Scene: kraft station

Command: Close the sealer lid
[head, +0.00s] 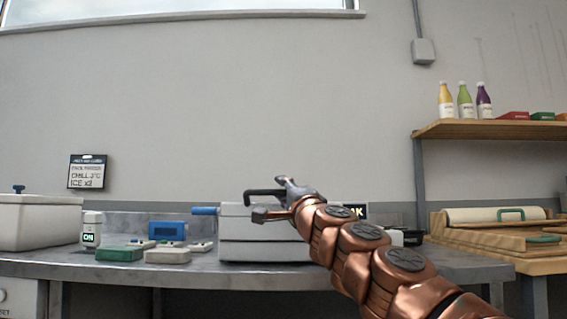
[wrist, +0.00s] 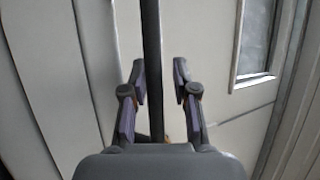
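A white box-shaped unit (head: 262,250), which looks like the sealer, stands on the grey counter in the middle of the head view. A blue bar (head: 205,211) sticks out at its upper left. My gripper (head: 256,205) is in front of the unit's upper part and hides some of it, so I cannot tell the lid's angle. In the wrist view my gripper (wrist: 160,72) has its two dark fingers apart. A dark bar (wrist: 152,30) runs lengthwise in the gap, closer to the left finger. I cannot tell whether it touches.
A white lidded container (head: 38,222) stands at the left. An ON display (head: 90,232), a blue device (head: 168,231), a green block (head: 120,253) and a pale block (head: 168,256) lie between. A wooden shelf (head: 500,130) with bottles and a wooden bench (head: 540,262) are at the right.

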